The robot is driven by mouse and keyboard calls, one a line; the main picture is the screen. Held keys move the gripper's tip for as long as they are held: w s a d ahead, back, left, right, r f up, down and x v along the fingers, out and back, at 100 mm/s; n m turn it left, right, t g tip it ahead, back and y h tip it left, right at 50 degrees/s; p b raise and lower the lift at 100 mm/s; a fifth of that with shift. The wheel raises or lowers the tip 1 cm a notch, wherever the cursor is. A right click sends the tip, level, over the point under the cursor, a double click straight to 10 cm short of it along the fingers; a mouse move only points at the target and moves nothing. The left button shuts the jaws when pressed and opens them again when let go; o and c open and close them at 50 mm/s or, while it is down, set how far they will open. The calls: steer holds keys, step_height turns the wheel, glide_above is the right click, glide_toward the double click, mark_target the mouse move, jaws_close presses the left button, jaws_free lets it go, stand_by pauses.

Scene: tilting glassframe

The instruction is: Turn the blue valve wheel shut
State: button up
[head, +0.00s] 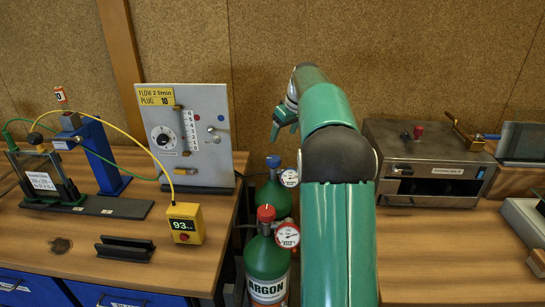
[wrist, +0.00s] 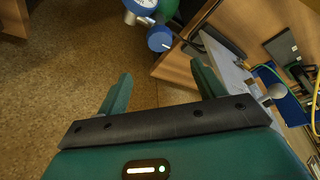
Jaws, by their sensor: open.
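The blue valve wheel (head: 273,161) sits on top of the rear green gas cylinder (head: 274,198), between the two benches, with a round gauge (head: 289,177) beside it. In the wrist view the blue wheel (wrist: 159,38) is ahead of the fingers, near the top middle, with the gauge to its upper left. My gripper (head: 284,118) is above the cylinders in the head view. In the wrist view my gripper (wrist: 160,85) has its fingers wide apart with nothing between them. It is apart from the wheel.
A front green cylinder (head: 268,258) labelled ARGON has a red wheel (head: 266,213) and its own gauge (head: 288,235). The left bench holds a flow panel (head: 204,125), a yellow meter (head: 185,223) and cables. A metal oven box (head: 430,165) stands on the right bench.

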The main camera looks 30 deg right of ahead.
mark_target(273, 158)
steer(key=x, duration=1.2)
steer(key=shift+f, duration=0.3)
steer(key=shift+a, duration=0.1)
steer(key=shift+c, duration=0.3)
steer(key=c, duration=0.9)
